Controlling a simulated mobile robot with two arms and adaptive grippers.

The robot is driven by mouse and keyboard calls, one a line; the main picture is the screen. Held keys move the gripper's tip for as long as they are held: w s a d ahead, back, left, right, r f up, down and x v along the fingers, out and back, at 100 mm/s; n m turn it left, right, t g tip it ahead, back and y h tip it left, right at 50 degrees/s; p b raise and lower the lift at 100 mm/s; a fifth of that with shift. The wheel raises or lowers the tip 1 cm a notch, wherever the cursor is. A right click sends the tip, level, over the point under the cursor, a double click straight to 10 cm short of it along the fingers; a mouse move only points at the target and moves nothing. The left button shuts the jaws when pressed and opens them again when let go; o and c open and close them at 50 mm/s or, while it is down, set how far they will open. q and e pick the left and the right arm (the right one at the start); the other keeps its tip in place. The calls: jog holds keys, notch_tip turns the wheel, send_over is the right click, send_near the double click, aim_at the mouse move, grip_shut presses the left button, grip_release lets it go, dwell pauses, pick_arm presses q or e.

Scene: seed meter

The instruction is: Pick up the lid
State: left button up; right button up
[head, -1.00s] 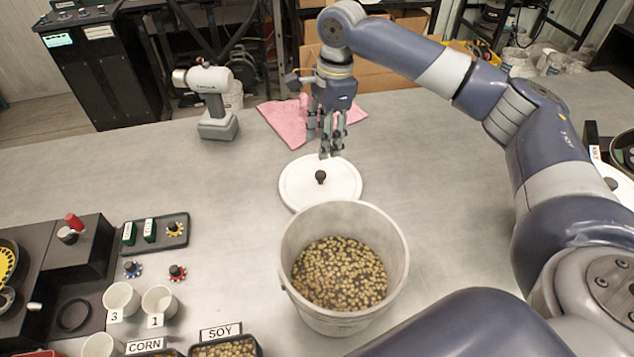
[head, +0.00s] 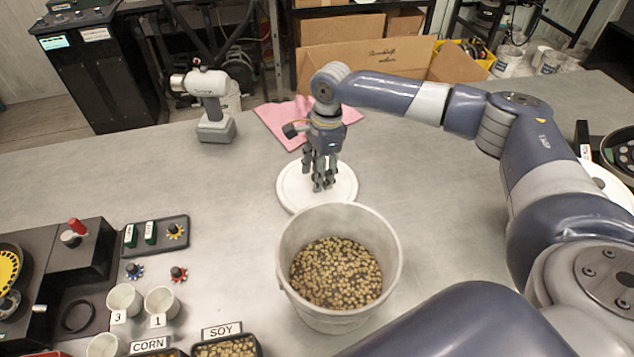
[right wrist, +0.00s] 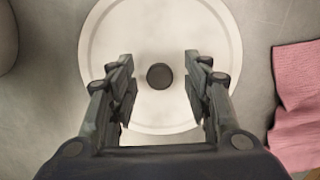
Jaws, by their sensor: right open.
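The lid (head: 293,187) is a round white disc lying flat on the table, just behind the bucket (head: 290,232). In the right wrist view the lid (right wrist: 160,112) has a dark round knob (right wrist: 159,76) at its middle. My right gripper (head: 322,186) is over the lid, pointing down. Its open fingers (right wrist: 160,88) stand on either side of the knob with gaps on both sides. In the head view the fingers hide the knob. The bucket is pale, uncovered and partly filled with tan seeds. My left gripper is not in view.
A pink cloth (head: 283,122) lies behind the lid, and a cordless tool (head: 212,105) stands at the back left. Cups, a tray (head: 157,235) and bins marked CORN and SOY fill the front left. The table between the tray and the lid is clear.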

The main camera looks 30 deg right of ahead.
grip_shut()
jog(key=shift+r, duration=0.1)
